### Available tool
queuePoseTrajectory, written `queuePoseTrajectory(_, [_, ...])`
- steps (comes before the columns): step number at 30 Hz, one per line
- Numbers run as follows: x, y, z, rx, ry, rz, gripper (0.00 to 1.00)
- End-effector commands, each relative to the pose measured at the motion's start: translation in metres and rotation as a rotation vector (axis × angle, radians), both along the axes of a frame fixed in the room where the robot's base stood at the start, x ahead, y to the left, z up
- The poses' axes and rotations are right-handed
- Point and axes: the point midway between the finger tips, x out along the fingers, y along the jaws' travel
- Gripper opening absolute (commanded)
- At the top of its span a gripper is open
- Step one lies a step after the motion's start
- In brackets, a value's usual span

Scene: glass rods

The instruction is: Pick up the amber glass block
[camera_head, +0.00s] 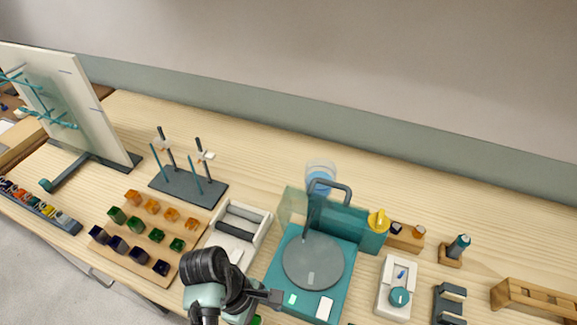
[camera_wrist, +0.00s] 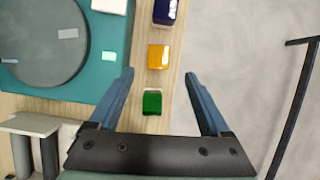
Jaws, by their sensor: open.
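In the wrist view an amber glass block (camera_wrist: 158,57) sits on a pale wooden strip, between a green block (camera_wrist: 152,102) nearer my gripper's palm and a dark blue block (camera_wrist: 165,12) farther away. My gripper (camera_wrist: 160,75) is open and empty. Its two fingers spread to either side of the strip, and the amber block lies just beyond the fingertips, centred between them. In the head view my gripper (camera_head: 272,298) is at the bottom, by the front of the teal machine. A bit of green shows just below it; the amber block there is hidden.
The teal machine (camera_head: 270,285) with a round grey plate (camera_head: 313,260) stands beside my gripper. A wooden rack (camera_head: 165,234) holds more amber, green and dark blocks. A white tray (camera_head: 262,232) stands between them. Grey floor lies right of the strip in the wrist view.

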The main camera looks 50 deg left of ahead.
Motion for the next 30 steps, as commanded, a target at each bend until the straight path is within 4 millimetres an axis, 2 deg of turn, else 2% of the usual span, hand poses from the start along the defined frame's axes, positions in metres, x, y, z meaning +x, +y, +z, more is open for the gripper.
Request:
queuePoseTrajectory(6, [0.008,-0.012,-0.032,-0.001,0.001,-0.003,0.81])
queuePoseTrajectory(14, [0.012,-0.017,-0.049,0.0,0.001,-0.004,0.81])
queuePoseTrajectory(21, [0.02,-0.026,-0.08,0.001,0.0,-0.004,0.81])
queuePoseTrajectory(30, [0.022,-0.028,-0.088,0.004,-0.002,-0.003,0.81])
